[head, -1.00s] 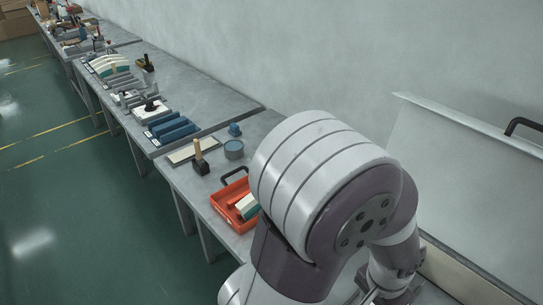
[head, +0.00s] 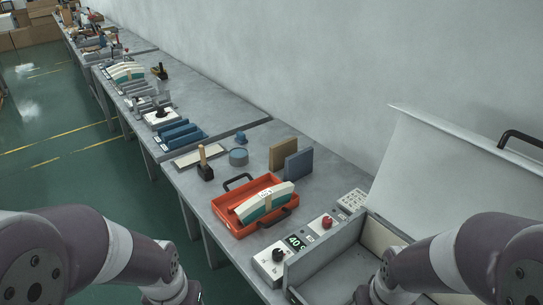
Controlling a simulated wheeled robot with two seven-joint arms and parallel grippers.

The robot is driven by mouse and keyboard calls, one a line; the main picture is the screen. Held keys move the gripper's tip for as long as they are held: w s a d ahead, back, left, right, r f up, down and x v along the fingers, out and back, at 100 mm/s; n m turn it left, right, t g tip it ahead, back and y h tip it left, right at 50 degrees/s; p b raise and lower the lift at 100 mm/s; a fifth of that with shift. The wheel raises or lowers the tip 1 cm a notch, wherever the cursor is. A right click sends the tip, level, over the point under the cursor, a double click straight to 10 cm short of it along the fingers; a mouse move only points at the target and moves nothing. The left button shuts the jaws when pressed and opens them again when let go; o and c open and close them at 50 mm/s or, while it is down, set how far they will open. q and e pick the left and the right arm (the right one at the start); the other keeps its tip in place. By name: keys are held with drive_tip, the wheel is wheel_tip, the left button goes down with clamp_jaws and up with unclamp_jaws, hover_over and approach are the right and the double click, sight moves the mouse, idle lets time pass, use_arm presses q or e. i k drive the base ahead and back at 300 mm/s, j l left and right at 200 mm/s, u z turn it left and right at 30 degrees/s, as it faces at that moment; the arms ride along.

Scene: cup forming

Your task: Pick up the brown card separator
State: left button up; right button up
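The brown card separator (head: 283,153) is a thin tan panel standing upright on the grey bench, towards the wall. A similar blue-grey panel (head: 299,166) stands just in front of it to the right and covers part of its right side. My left arm comes in from the lower left and my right arm from the lower right. Both arms run down to the bottom edge of the head view, well short of the separator. The fingers of both grippers are out of view, so I cannot see whether they hold anything.
An orange tray (head: 224,202) with a black handle holds pale and green curved pieces. A control box (head: 267,262) with knobs and a display stands beside a large grey machine with a raised lid (head: 450,160).

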sight(278, 152)
drive_tip(key=i+j+z, duration=0.1)
drive_tip(key=z, duration=0.35)
drive_tip(key=i+j+z, duration=0.1)
drive_tip(key=z, duration=0.35)
drive_tip(key=j+z, duration=0.25)
drive_tip(key=z, duration=0.2)
drive_tip(key=i+j+z, duration=0.1)
drive_tip(key=z, duration=0.4)
drive_tip(key=j+z, duration=0.25)
drive_tip(key=z, duration=0.2)
drive_tip(key=k+j+z, duration=0.1)
drive_tip(key=j, duration=0.35)
drive_tip(key=k+j+z, duration=0.1)
drive_tip(key=j, duration=0.35)
drive_tip(key=k+j+z, duration=0.1)
drive_tip(key=j, duration=0.35)
drive_tip(key=k+j+z, duration=0.1)
drive_tip(key=j, duration=0.3)
drive_tip(key=k+j+z, duration=0.1)
drive_tip(key=j, duration=0.3)
drive_tip(key=k+j+z, duration=0.1)
drive_tip(key=j, duration=0.3)
drive_tip(key=k+j+z, duration=0.1)
drive_tip(key=k+j, duration=0.2)
drive_tip(key=j, duration=0.1)
